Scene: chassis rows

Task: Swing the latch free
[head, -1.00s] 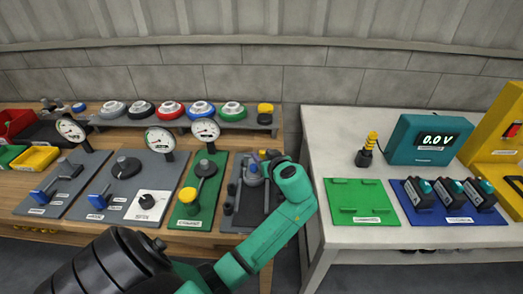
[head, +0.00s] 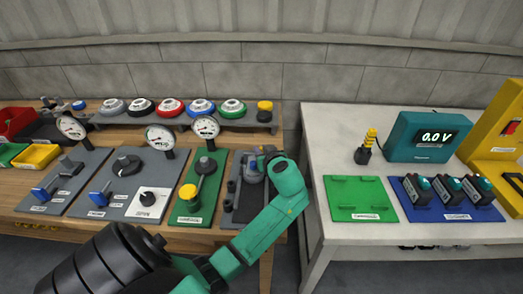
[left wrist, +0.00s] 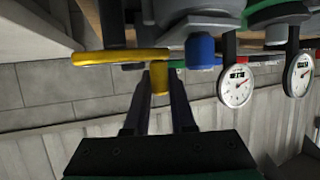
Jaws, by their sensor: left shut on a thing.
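In the left wrist view a yellow bar (left wrist: 105,58), which looks like the latch arm, runs level, with a short yellow knob (left wrist: 160,80) at its right end. My left gripper (left wrist: 160,92) is shut on this knob, one dark finger on each side. A blue cylinder (left wrist: 200,52) is just right of the fingers. In the head view my green left wrist covers most of the latch and the fingertips, over the dark grey panel (head: 249,203) at the right end of the wooden bench. My right gripper is out of view.
Left of that panel are a green panel (head: 183,212) with a yellow-ended lever and a gauge (head: 206,127). A rack of coloured round parts (head: 200,107) stands behind. The white table (head: 340,120) at right carries a teal meter (head: 425,138).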

